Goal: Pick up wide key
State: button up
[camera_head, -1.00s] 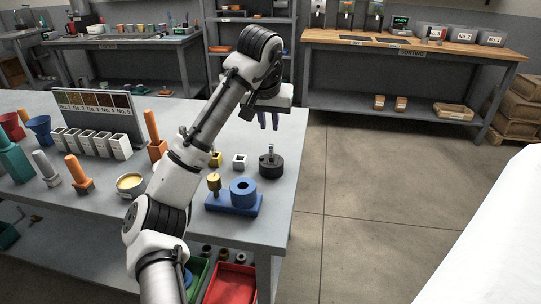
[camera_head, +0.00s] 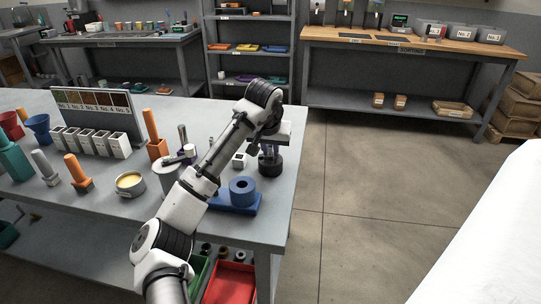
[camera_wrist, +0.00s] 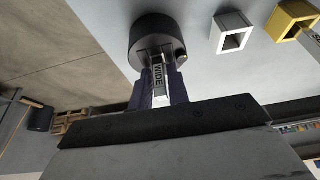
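The wide key is a grey upright piece marked "WIDE" (camera_wrist: 158,76). It stands in a round black base (camera_wrist: 146,30), which also shows in the head view (camera_head: 271,167). My gripper (camera_head: 268,150) is directly above that base, pointing down. In the wrist view the two dark purple fingers of my gripper (camera_wrist: 160,86) are on either side of the key, near its upper part. They look spread, with the key between them. Whether either finger touches the key is hard to see. In the head view my fingers largely hide the key.
A small white square holder (camera_wrist: 232,32) and a yellow one (camera_wrist: 292,20) are beside the base. The table's right edge is close to the base.

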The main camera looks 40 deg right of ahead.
jog(key=shift+c, duration=0.5)
grip_shut()
jog(key=shift+r, duration=0.1)
